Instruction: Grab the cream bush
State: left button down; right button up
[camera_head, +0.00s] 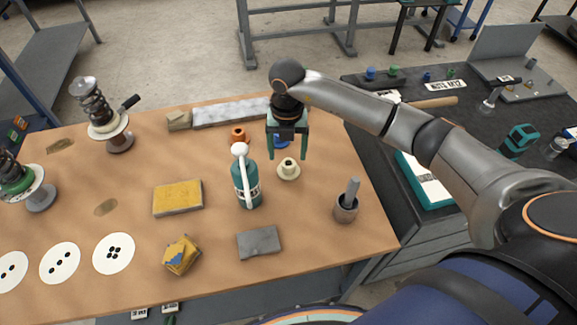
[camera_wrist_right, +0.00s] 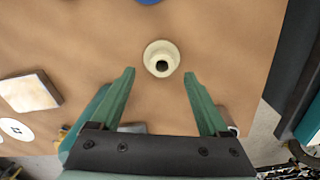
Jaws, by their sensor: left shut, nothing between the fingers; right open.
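The cream bush (camera_head: 288,171), a small flanged ring with a dark hole, stands upright on the wooden table near its right side. It also shows whole in the right wrist view (camera_wrist_right: 161,58). My right gripper (camera_head: 287,157) is open and points down over the bush. In the right wrist view its fingertips (camera_wrist_right: 159,73) are apart, empty, with the bush centred just beyond the gap between them. I cannot tell the exact height of the tips above the table. My left gripper is not in view.
A teal spray bottle (camera_head: 246,183) stands close left of the bush. A blue bush (camera_head: 281,143) and an orange bush (camera_head: 238,134) sit behind. A pot with a grey tool (camera_head: 346,208) stands front right. A grey block (camera_head: 258,243) lies in front.

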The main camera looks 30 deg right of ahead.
aim_at(289, 162)
jog(key=f, duration=0.4)
jog(key=shift+w+d+f, duration=0.1)
jog(key=shift+w+d, duration=0.05)
jog(key=shift+d, duration=0.1)
jog(key=shift+c, duration=0.3)
grip_shut()
